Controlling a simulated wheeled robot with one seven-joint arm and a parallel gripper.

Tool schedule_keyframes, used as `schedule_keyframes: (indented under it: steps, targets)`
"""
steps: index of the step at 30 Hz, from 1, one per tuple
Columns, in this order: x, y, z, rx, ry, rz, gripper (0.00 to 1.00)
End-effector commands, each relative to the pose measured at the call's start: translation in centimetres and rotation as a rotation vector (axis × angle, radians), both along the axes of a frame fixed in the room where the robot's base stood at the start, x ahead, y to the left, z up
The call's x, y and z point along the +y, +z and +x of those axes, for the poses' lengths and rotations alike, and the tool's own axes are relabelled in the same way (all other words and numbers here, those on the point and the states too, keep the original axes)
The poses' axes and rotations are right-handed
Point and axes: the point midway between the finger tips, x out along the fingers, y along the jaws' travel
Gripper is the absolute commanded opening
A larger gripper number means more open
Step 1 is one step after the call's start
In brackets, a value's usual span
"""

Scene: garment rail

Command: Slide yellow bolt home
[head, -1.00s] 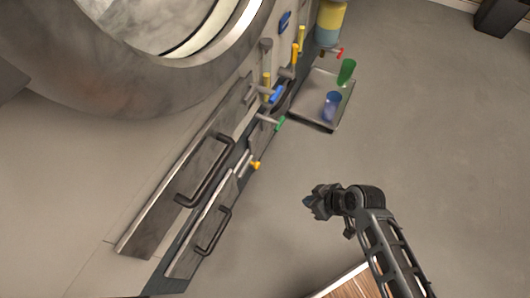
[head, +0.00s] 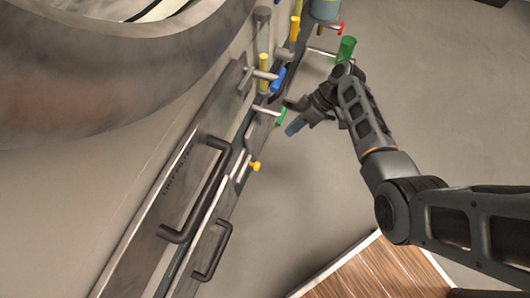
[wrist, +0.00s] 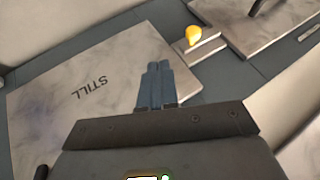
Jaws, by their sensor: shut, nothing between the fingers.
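A yellow knob (head: 255,166), apparently the yellow bolt's, stands on a small metal piece beside the door panels of the machine. It also shows in the wrist view (wrist: 193,35), on a small pale plate ahead and to the right of my fingers. My gripper (head: 292,128) is shut and empty. In the head view it is above and right of the yellow knob, apart from it. The bolt's rod and socket cannot be made out.
A green-tipped lever (head: 268,112), a blue handle (head: 278,78) and a yellow upright handle (head: 263,62) stick out above the knob. Dark bar handles (head: 205,190) project from the panels. A green cup (head: 346,48) is behind my arm. A wooden board (head: 375,272) lies below.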

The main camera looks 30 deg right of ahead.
Motion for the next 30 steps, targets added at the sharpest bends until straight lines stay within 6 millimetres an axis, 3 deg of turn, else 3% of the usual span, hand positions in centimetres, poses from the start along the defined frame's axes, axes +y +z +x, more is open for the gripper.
schedule_keyframes:
  steps: [8,14,27,30]
  targets:
    - [0.0,-0.1,0.0,0.000,-0.001,-0.001,0.00]
    - [1.0,-1.5,0.1,0.002,0.000,-0.001,0.00]
    - [6.2,-8.2,1.2,0.002,0.000,-0.001,0.00]
    - [7.5,-7.7,0.5,0.000,0.001,-0.002,0.00]
